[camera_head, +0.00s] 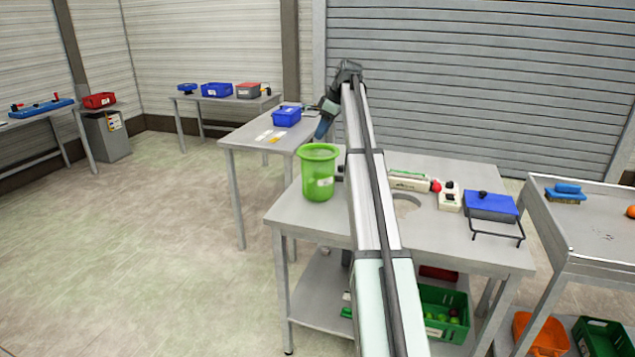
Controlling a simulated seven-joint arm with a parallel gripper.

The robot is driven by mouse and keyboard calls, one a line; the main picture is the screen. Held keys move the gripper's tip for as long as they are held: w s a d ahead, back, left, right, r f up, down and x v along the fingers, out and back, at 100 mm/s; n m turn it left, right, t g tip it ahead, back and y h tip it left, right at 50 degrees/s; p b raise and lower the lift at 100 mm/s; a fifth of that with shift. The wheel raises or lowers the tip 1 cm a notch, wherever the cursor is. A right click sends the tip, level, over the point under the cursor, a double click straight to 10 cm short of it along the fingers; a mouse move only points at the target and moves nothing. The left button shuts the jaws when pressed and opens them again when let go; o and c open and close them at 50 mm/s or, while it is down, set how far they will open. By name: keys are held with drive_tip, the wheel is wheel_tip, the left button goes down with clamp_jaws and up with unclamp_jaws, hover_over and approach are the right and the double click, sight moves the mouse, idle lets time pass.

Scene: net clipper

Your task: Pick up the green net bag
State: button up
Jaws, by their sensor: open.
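I cannot make out a thing that is surely a green net bag. A bright green, open-topped, bag- or bucket-shaped thing (318,178) with a flared rim and a white label stands upright on the near metal table (290,212), at its left end. My gripper (321,134), dark with a blue tip, points down just above its rim and looks empty. They seem apart, but the depth gap is hard to judge. My arm crosses the table and hides its middle.
A white device with a red knob (410,182), a switch box (449,196) and a blue-topped box with a black handle (490,206) stand right of my arm. A green crate (438,312) sits on the lower shelf. A blue bin (287,116) stands on the table behind.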

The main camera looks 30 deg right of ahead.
hover_over(312, 179)
wheel_tip(312, 179, down, 13)
drive_tip(key=shift+r, duration=0.2)
idle(0.5)
clamp_jaws()
idle(0.4)
